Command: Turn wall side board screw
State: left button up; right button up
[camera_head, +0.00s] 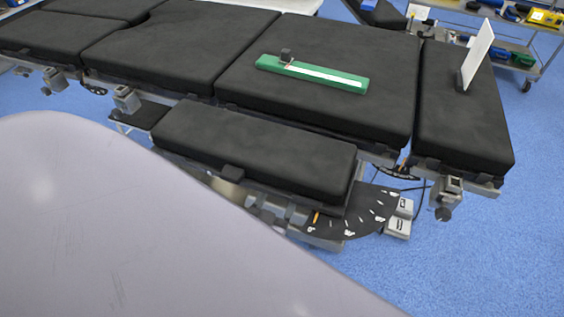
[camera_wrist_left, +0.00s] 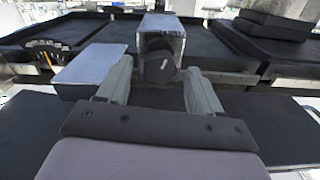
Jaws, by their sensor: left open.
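In the left wrist view, a dark round screw knob (camera_wrist_left: 160,68) with a small white mark sits on the front of a shiny metal clamp block (camera_wrist_left: 163,30). My left gripper (camera_wrist_left: 158,76) is open, with one pale finger on each side of the knob. I cannot tell whether the fingers touch it. In the head view, the black padded side board (camera_head: 255,150) lies along the near side of the operating table (camera_head: 325,62). A clamp with a knob (camera_head: 447,197) hangs at the table's right end. My left gripper and my right gripper do not show in the head view.
A dark dial with white marks (camera_head: 362,215) sits below the side board; a similar dial (camera_wrist_left: 46,50) shows in the left wrist view. A green level (camera_head: 312,74) lies on the table. An upright white panel (camera_head: 476,55) stands at right. A loaded cart (camera_head: 536,62) stands behind.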

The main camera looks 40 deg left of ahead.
pick_arm(q)
jog(key=shift+w, duration=0.15)
jog(key=c, duration=1.1)
jog(key=shift+o, duration=0.2)
